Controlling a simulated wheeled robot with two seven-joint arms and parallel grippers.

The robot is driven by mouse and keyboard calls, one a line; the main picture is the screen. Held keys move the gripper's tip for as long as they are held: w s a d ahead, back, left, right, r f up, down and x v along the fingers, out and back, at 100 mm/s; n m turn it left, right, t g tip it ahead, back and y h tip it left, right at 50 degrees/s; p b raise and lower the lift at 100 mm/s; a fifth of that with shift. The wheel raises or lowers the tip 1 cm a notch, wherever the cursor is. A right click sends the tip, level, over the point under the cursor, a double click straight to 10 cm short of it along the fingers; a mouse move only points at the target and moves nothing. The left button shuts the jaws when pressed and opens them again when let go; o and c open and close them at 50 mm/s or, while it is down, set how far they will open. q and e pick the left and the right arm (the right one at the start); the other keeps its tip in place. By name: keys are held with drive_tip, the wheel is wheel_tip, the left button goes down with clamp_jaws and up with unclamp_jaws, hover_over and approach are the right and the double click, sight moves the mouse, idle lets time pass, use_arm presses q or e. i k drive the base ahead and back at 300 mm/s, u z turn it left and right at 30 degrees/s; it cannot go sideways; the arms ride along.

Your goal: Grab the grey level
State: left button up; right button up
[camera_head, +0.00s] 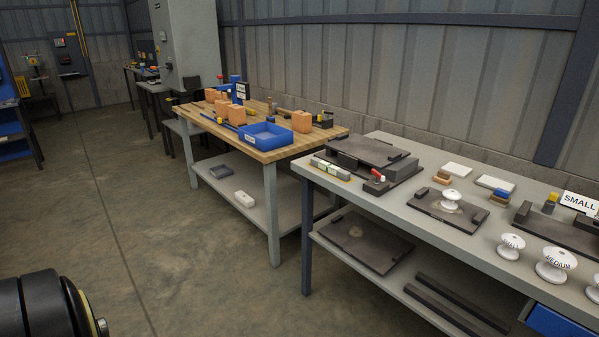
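A grey bar with a greenish window and a yellow end, which looks like the grey level (331,169), lies flat at the left front corner of the grey workbench (430,226). It is beside a stack of dark plates (369,152) and appears fully uncovered. It is small in view, so its details are hard to tell. Neither of my grippers shows. A black rounded part at the lower left seems to belong to my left arm.
White insulators (556,265), a dark plate (449,212) and a "SMALL" sign (579,203) are on the grey bench. Behind it, a wooden bench (269,148) holds a blue tray (265,136) and orange blocks. The floor at left is clear.

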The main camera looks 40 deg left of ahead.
sight(342, 173)
drive_tip(key=k, duration=0.3)
drive_tip(key=u, duration=1.2)
